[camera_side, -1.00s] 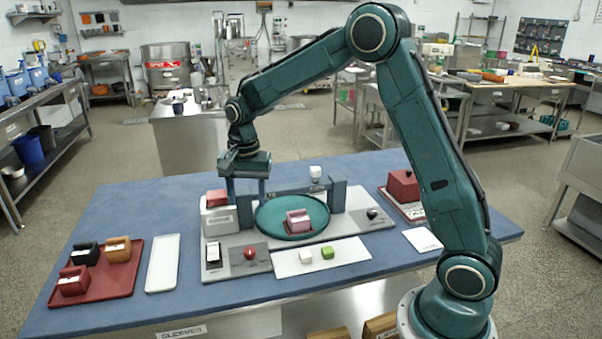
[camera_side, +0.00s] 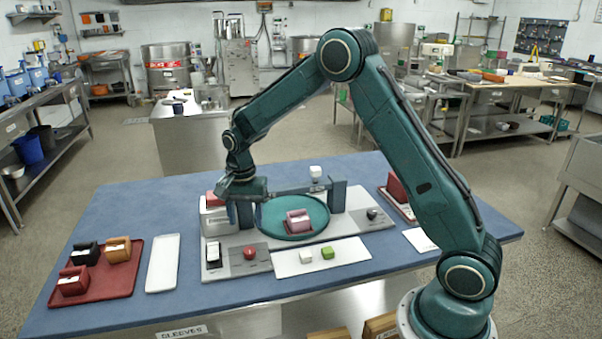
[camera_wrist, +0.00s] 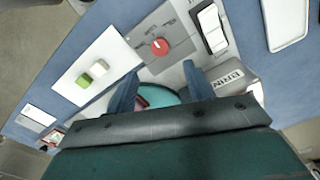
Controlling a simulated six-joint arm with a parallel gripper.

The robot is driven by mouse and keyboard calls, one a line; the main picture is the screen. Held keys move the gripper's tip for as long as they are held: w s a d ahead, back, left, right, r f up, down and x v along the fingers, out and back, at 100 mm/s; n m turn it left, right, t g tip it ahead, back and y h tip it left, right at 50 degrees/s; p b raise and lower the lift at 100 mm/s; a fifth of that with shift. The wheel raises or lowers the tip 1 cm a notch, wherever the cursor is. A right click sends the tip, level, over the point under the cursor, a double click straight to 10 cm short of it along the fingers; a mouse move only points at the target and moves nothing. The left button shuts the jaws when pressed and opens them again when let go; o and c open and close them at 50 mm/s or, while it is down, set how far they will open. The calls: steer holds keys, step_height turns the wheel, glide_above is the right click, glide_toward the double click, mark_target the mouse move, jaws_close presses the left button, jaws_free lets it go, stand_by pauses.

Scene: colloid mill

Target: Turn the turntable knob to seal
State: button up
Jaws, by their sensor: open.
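A round red knob (camera_side: 249,253) sits on a grey panel at the front of the machine base. In the wrist view the red knob (camera_wrist: 159,45) has a pale pointer line and small labels around it, too small to read. My gripper (camera_side: 240,222) is open and empty, behind and above the red knob, near the left edge of the teal turntable (camera_side: 268,216). In the wrist view its two fingers (camera_wrist: 160,72) point toward the knob, with a clear gap between them.
A white rocker switch (camera_side: 213,253) is left of the knob. A labelled grey box (camera_side: 214,218) stands close to my gripper. A white plate (camera_side: 322,258) with white and green blocks lies right of the knob. A black knob (camera_side: 372,214) is farther right.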

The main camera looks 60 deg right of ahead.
mark_target(249, 250)
step_height(249, 250, down, 10)
steer(key=shift+r, duration=0.2)
stand_by(0.4)
steer(key=c, duration=1)
